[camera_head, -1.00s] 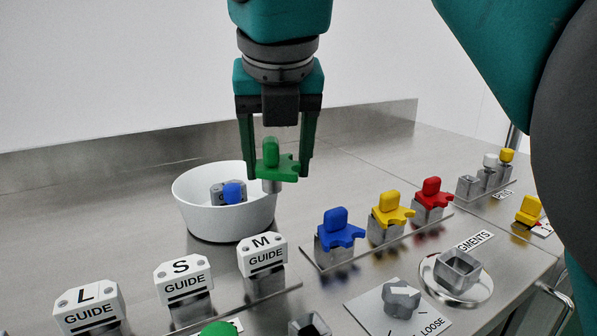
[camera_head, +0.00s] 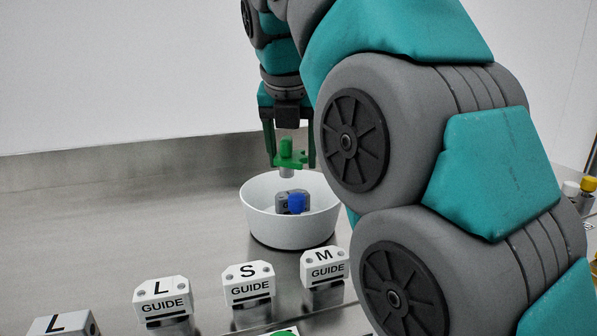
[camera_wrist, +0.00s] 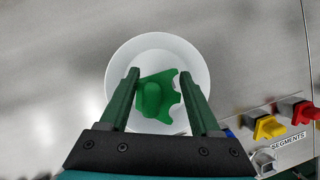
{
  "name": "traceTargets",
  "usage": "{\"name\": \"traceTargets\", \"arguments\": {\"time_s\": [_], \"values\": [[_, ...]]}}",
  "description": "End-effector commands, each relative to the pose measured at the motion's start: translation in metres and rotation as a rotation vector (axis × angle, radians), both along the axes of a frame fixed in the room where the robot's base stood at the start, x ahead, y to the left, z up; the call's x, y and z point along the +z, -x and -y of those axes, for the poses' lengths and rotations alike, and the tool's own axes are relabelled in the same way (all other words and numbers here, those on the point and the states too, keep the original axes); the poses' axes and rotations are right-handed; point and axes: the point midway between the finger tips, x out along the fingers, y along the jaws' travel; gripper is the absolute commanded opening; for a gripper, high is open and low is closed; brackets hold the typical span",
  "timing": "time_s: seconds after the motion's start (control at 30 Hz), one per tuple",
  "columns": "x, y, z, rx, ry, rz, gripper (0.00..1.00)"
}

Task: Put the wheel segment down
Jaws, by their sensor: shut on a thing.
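My gripper (camera_head: 291,164) is shut on the green wheel segment (camera_head: 287,151), which has a raised knob, a notched edge and a grey stub below. It holds the segment upright above the white bowl (camera_head: 272,222), apart from it. In the wrist view the green segment (camera_wrist: 153,98) lies between my two fingers, over the bowl's interior (camera_wrist: 192,62). Inside the bowl is a grey piece with a blue part (camera_head: 297,203); the segment hides it in the wrist view.
White guide blocks marked L (camera_head: 162,292), S (camera_head: 248,279) and M (camera_head: 325,265) stand in front of the bowl. Yellow (camera_wrist: 268,127) and red (camera_wrist: 301,112) segments stand to the right. The table left of the bowl is clear. My arm hides much of the right side.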

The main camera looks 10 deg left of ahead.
Motion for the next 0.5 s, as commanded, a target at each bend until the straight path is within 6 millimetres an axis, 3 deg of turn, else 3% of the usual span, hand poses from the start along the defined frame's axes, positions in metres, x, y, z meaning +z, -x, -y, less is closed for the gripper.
{"name": "traceTargets", "arguments": {"time_s": [0.5], "values": [[-0.015,0.0,0.002,-0.004,0.004,0.0,0.0]]}}
